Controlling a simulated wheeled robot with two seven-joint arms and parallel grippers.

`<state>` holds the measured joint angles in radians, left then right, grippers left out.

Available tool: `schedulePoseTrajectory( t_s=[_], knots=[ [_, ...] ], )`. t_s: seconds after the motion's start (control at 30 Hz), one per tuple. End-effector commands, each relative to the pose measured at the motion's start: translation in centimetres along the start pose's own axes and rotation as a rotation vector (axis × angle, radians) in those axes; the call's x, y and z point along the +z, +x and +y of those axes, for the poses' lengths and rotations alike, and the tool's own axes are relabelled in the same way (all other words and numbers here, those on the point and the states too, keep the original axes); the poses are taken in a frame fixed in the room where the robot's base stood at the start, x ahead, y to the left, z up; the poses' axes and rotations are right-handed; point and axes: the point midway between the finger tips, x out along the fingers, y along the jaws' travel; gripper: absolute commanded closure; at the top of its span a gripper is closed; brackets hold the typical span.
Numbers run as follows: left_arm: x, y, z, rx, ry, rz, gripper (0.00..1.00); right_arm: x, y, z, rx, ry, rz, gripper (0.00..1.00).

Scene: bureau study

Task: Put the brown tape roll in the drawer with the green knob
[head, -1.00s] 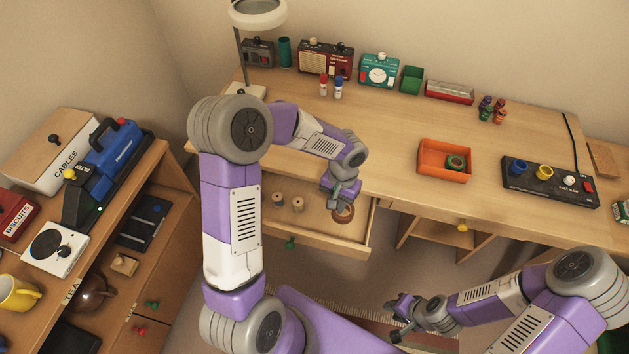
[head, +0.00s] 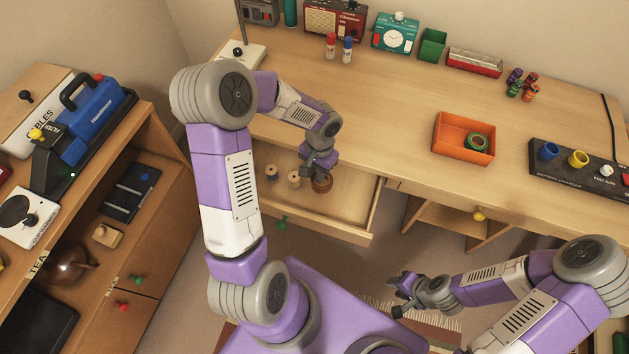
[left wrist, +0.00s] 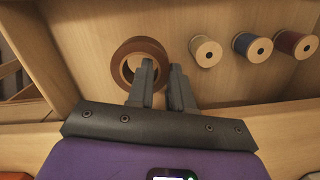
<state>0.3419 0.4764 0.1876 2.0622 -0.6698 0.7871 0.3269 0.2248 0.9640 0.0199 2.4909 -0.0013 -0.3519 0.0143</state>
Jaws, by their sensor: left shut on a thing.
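The brown tape roll (head: 322,184) is in my left gripper (head: 318,173), over the right part of the open drawer (head: 345,208). That drawer has a green knob (head: 282,223) on its front. In the left wrist view the gripper (left wrist: 163,72) is shut on the right wall of the tape roll (left wrist: 122,62), one finger overlapping its hole. The roll is close to the drawer floor; I cannot tell if it touches. My right gripper (head: 396,297) is open and empty, low in front of the desk.
Several thread spools (left wrist: 206,51) lie in the drawer beside the roll. An orange tray (head: 438,138) with a green tape roll (head: 477,142) is on the desk. A yellow knob (head: 479,215) is right of the open drawer. A cabinet (head: 165,225) stands at left.

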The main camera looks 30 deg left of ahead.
Motion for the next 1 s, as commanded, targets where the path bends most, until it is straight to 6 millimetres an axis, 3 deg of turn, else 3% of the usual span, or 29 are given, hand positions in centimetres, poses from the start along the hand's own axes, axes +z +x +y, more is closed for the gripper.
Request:
schedulePoseTrajectory(
  t_s=[0.03,0.1,0.43,0.83,0.87,1.0],
  knots=[
    [-0.1,1.5,0.0,0.002,0.001,-0.003,1.0,0.0,0.7,0.3,0.0,0.0,0.0,0.68],
    [-0.2,2.5,0.0,0.001,0.0,-0.004,1.0,-0.1,1.1,0.4,0.0,0.0,0.0,0.68],
    [-0.7,6.3,0.1,0.001,0.0,-0.002,1.0,-0.1,2.6,1.0,0.0,0.0,0.0,0.68],
    [-0.8,6.9,0.1,0.0,0.0,0.0,1.0,-0.1,2.9,1.1,0.0,0.0,0.0,0.68],
    [-0.8,6.8,0.0,0.0,0.0,0.0,0.77,-0.1,2.8,1.1,0.0,0.0,0.0,0.68],
    [-0.8,6.7,0.0,0.0,-0.001,0.0,0.55,-0.1,2.8,1.0,0.0,0.0,0.0,0.68]
  ],
)
